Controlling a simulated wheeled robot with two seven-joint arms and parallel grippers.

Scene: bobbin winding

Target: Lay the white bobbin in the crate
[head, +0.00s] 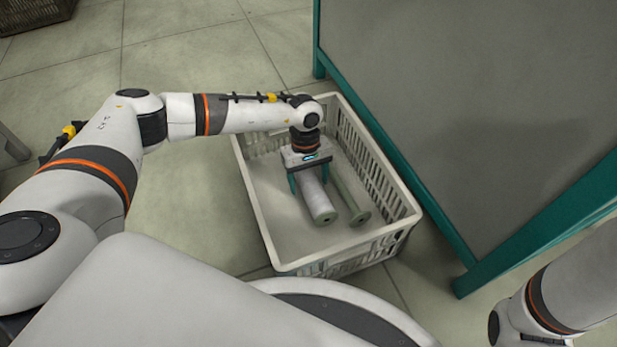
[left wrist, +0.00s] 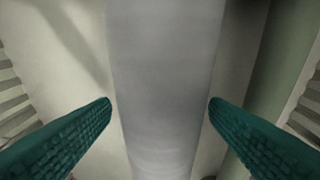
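The white bobbin (head: 316,197) is inside the pale plastic crate (head: 262,222), lying lengthwise beside a green-grey bobbin (head: 349,199). It also fills the middle of the left wrist view (left wrist: 165,80). My left gripper (head: 309,180) is down in the crate above the white bobbin, one green finger on each side of it. In the left wrist view, its fingers (left wrist: 160,101) are spread apart, with a narrow gap at the left fingertip. The bobbin's far end is hidden under the gripper. My right arm shows at lower right, with its gripper out of view.
The green-grey bobbin lies close on the right of the white one. The crate's slatted walls surround both. A grey panel with a teal frame (head: 455,262) stands right of the crate. Tiled floor (head: 200,60) is open on the left. A dark basket (head: 35,14) is at top left.

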